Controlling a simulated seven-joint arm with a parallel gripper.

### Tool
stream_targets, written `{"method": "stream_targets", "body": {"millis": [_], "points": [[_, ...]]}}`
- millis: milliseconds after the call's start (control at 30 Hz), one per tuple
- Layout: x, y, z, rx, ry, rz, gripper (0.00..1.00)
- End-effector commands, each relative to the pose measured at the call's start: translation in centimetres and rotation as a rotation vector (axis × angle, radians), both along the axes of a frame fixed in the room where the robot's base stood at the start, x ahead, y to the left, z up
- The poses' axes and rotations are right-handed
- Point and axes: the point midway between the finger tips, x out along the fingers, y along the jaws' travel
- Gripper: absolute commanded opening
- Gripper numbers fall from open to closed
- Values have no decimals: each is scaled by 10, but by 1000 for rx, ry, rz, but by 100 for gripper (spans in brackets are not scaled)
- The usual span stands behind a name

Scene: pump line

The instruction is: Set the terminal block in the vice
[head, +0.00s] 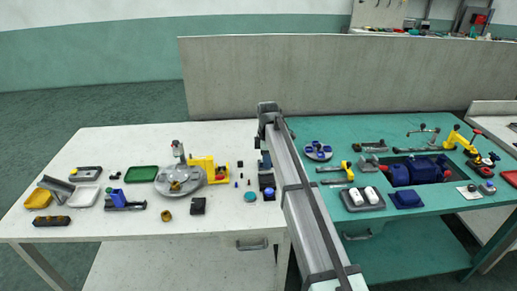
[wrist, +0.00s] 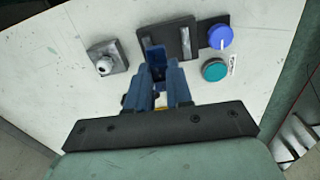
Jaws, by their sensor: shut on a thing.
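My gripper (wrist: 159,72) has blue fingers and is shut on a small dark blue piece, which I take as the terminal block (wrist: 154,56). The fingers hide much of the block. In the wrist view it is at the left end of a dark base with a pale metal strip and a blue knob, apparently the vice (wrist: 181,38). Whether the block touches the vice or hangs above it I cannot tell. In the head view the vice (head: 266,182) stands near the right edge of the white table, partly hidden by my arm.
A teal disc (wrist: 215,70) lies close to the vice's knob. A grey square plate with a round knob (wrist: 106,60) is to the left in the wrist view. A yellow fixture (head: 212,170) and a round grey turntable (head: 180,181) stand left of the vice in the head view.

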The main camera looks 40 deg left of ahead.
Motion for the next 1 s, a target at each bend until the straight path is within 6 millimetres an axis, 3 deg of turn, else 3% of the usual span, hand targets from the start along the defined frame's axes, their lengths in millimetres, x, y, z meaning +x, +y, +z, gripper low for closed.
{"method": "stream_targets", "body": {"millis": [100,367,1000], "points": [[-10,-11,-2,-1,1,28,0],[-8,-8,-9,-1,1,58,0],[-8,-8,-49,-1,1,57,0]]}}
